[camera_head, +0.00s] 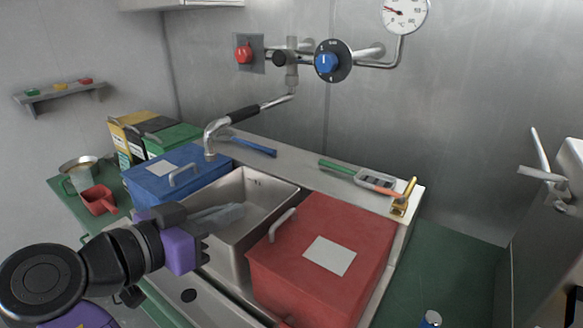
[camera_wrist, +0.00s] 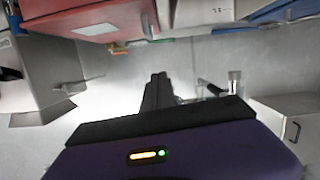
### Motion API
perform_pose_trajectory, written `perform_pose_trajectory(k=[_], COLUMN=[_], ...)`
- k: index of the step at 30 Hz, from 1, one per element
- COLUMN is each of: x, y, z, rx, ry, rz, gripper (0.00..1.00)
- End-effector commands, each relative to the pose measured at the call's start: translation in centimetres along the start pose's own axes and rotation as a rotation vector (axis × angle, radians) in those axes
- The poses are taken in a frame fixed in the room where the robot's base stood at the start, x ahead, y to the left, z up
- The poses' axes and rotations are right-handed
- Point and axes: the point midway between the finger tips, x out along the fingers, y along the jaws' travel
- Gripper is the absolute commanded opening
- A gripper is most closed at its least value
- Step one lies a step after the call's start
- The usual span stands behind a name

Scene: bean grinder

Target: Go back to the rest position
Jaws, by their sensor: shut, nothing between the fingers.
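My gripper (camera_wrist: 158,78) shows in the wrist view with its two dark fingers together and nothing between them. In the head view my arm comes in from the lower left, and its purple wrist is in front of the near left part of the sink (camera_head: 268,188). The hand stays clear of the red box (camera_head: 375,235) to its right. The wrist view looks at the grey wall and appears upside down, with the red box (camera_wrist: 90,18) along the top.
A blue box (camera_head: 150,185), a green box (camera_head: 185,135) and a red cup (camera_head: 97,200) stand left of the sink. A faucet (camera_head: 222,125) reaches over it. Tools, including a yellow-handled one (camera_head: 404,197), lie on the back ledge. A metal machine (camera_head: 560,215) stands at far right.

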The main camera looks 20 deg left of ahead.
Motion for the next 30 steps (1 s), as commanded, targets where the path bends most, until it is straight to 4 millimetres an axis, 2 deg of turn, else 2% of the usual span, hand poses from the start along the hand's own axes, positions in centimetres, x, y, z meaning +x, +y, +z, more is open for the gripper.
perform_pose_trajectory(k=[2,5,10,14,18,22,26,30], x=[0.0,-0.1,-1.2,-2.3,-2.1,-1.5,-0.7,0.1], y=[0.0,-1.0,-4.8,-7.4,-8.4,-7.8,-5.5,-1.7], z=[0.0,-0.7,-3.4,-2.9,-0.2,3.4,7.4,11.3], rx=[-0.008,-0.049,-0.112,-0.168,-0.221,-0.254,-0.262,-0.249], ry=[0.0,0.03,0.115,0.176,0.227,0.263,0.294,0.32], rz=[0.0,-0.041,-0.231,-0.398,-0.555,-0.674,-0.773,-0.843], gripper=[0.0,0.0,0.0,0.0,0.0,0.0,0.0,0.0])
